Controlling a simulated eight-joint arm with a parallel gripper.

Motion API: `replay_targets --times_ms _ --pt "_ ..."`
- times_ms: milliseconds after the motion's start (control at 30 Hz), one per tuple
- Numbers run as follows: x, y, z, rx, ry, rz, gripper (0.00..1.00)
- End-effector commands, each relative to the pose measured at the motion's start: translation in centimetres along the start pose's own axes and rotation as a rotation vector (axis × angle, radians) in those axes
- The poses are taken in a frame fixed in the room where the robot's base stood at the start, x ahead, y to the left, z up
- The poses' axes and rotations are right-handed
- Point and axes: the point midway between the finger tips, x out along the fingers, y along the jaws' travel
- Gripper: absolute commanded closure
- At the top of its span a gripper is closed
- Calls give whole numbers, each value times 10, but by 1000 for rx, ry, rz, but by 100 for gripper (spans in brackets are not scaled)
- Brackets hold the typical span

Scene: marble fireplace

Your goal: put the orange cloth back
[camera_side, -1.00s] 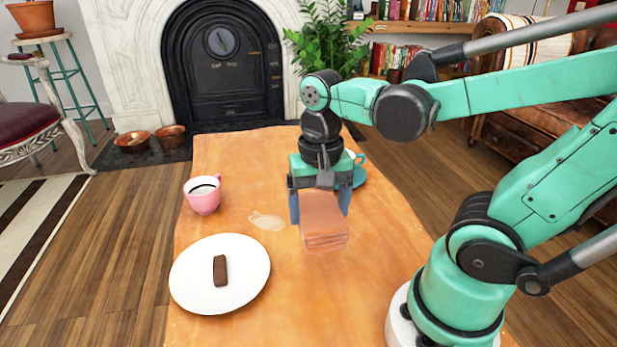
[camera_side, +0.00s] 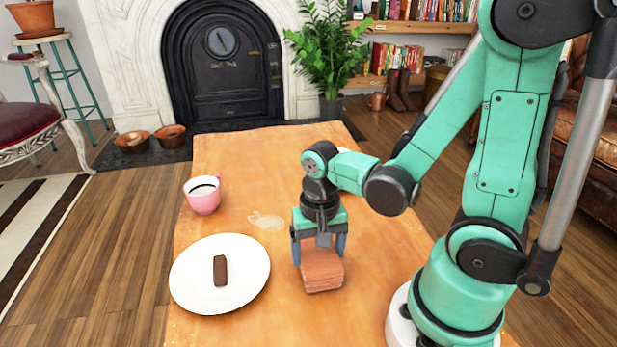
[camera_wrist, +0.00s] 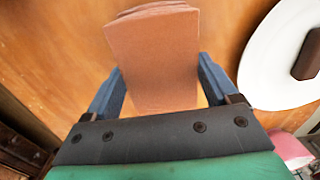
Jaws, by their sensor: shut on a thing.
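The orange cloth (camera_side: 322,272) is a folded, layered block, held between the blue fingers of my gripper (camera_side: 320,250). My gripper is shut on it and points down at the table, to the right of the white plate. I cannot tell whether the cloth touches the table. In the wrist view the cloth (camera_wrist: 155,55) stands out between the two blue fingers of my gripper (camera_wrist: 160,85). A pale spill (camera_side: 266,220) lies on the table to the left of my gripper.
The white plate (camera_side: 190,292) with a brown bar (camera_side: 220,270) lies at the left of the wooden table (camera_side: 240,165). A pink cup (camera_side: 204,194) with dark contents stands behind the plate. The table's far middle is clear. A plant (camera_side: 327,55) stands behind the table.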

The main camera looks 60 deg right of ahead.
Motion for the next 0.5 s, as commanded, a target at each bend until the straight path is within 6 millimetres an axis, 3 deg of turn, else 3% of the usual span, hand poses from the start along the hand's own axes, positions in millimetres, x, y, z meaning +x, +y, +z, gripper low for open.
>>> replay_targets --times_ms 367,400,467,500 --pt "4 0 0 0 0 0 62" --pt "4 0 0 0 0 0 17" --pt "4 0 0 0 0 0 0" --pt "4 0 0 0 0 0 0"
